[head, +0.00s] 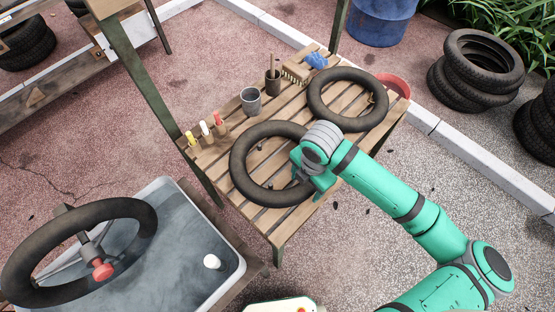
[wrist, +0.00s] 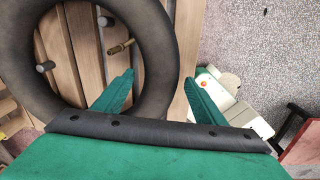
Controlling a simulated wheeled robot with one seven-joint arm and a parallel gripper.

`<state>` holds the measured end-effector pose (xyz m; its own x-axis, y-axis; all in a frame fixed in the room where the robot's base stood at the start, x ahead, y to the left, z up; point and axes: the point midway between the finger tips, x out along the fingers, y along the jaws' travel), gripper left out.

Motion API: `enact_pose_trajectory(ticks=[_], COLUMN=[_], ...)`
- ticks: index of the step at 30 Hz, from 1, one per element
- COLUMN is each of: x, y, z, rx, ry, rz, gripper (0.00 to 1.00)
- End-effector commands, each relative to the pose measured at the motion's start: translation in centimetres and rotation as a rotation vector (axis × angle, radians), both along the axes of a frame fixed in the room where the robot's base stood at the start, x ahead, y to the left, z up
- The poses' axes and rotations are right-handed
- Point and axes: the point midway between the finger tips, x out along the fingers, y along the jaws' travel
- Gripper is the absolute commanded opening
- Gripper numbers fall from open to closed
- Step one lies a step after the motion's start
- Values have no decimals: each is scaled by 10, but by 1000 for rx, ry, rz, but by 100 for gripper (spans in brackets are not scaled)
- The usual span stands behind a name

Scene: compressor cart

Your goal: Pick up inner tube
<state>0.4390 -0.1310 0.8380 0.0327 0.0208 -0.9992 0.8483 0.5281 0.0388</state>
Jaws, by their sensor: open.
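A black inner tube (head: 240,165) lies flat on the slatted wooden table, at its near end. In the wrist view this tube (wrist: 155,40) shows a brass valve inside its ring. My gripper (head: 307,182) is at the tube's right side in the head view. In the wrist view my open gripper (wrist: 159,77) has one finger toward the ring's inside and one outside, with the tube's side between them. I cannot tell how low the fingers are. A second inner tube (head: 318,108) lies farther back on the table.
The wooden table (head: 283,222) has short grey pegs inside the near ring. A grey cup (head: 251,101), a brush (head: 295,73) and coloured-capped bottles (head: 205,129) stand along its left edge. A water tub (head: 185,232) with a black ring (head: 140,225) on a stand is at left.

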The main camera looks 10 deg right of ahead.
Motion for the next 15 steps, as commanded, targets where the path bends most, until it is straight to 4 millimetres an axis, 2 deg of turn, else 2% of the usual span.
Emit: enact_pose_trajectory(ticks=[3, 9, 10, 15], x=[0, 0, 0, 0], y=[0, 0, 0, 0], z=[-7, -7, -7, -7], rx=[1, 0, 0, 0], ry=[1, 0, 0, 0], rz=[0, 1, 1, 1], gripper=[65, 65, 62, 24])
